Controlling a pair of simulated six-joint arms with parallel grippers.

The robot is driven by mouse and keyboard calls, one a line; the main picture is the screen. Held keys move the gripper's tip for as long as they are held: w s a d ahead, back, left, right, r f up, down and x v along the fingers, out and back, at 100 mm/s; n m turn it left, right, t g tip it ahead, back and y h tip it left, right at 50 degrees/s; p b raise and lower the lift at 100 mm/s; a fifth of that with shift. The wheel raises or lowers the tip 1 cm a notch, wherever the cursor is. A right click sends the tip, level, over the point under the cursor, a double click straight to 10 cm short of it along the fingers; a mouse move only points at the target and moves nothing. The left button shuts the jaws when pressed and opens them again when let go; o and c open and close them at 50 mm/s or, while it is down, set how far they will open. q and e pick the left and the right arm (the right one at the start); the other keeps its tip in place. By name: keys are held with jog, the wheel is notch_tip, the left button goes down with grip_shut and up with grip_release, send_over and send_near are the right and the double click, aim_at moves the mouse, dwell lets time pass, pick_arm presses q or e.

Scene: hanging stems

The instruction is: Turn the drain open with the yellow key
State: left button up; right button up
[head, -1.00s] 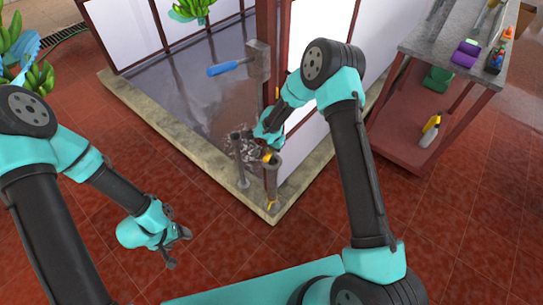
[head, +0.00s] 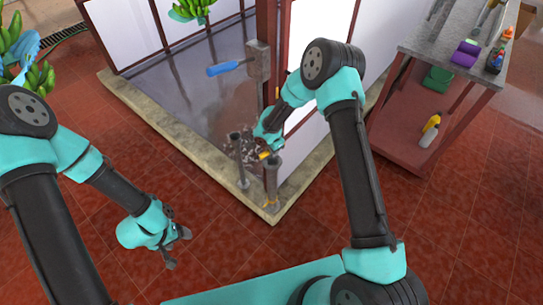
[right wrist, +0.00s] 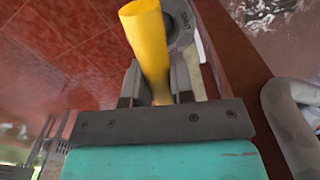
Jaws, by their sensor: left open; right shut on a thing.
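My right gripper (head: 264,150) is shut on the yellow key (head: 265,156), beside the tops of two grey upright pipes at the tank's near corner. In the right wrist view the key's yellow bar (right wrist: 148,45) stands between the two fingers (right wrist: 155,85). Next to it is a grey round collar (right wrist: 183,30) with dark lettering that seems to read "SHUT". In the head view the right pipe (head: 271,182) stands just below the key, and the left pipe (head: 239,165) is close by. My left gripper (head: 178,248) is open and empty over the red floor.
The shallow walled tank (head: 135,100) holds dark water with foam near the pipes. A stone-topped bench (head: 450,50) with several small items stands at right. A banana bunch (head: 38,78) is at left. The red floor in front is clear.

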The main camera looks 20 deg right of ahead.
dwell(0.3)
jog(key=o, duration=1.3)
jog(key=shift+o, duration=0.2)
jog(key=shift+r, duration=4.25)
